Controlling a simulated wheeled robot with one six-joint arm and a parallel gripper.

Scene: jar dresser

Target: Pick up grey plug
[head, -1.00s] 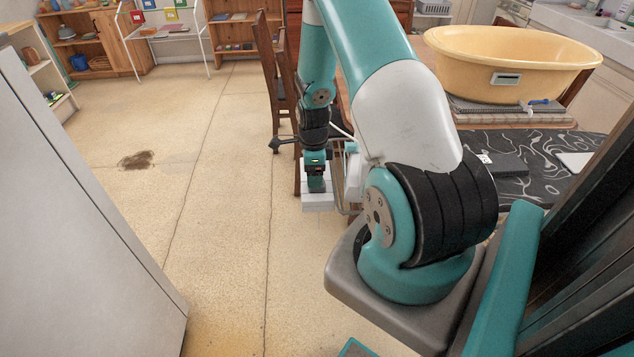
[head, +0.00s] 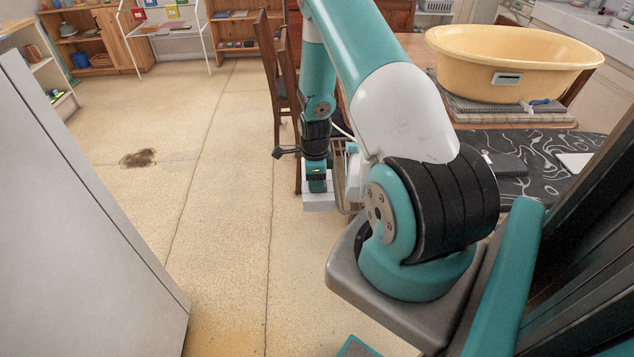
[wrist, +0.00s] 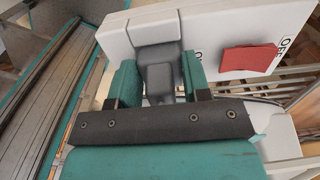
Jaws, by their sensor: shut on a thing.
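The grey plug (wrist: 158,76) sits between the two teal fingers of my gripper (wrist: 157,78) in the wrist view. The fingers are closed on its sides. I cannot tell whether the plug is still seated in the block. In the head view my gripper (head: 317,186) points down at the white block (head: 320,203) beside the table; the plug cannot be made out there.
A wooden chair (head: 280,80) stands close behind my gripper. A grey cabinet (head: 75,215) is at the left.

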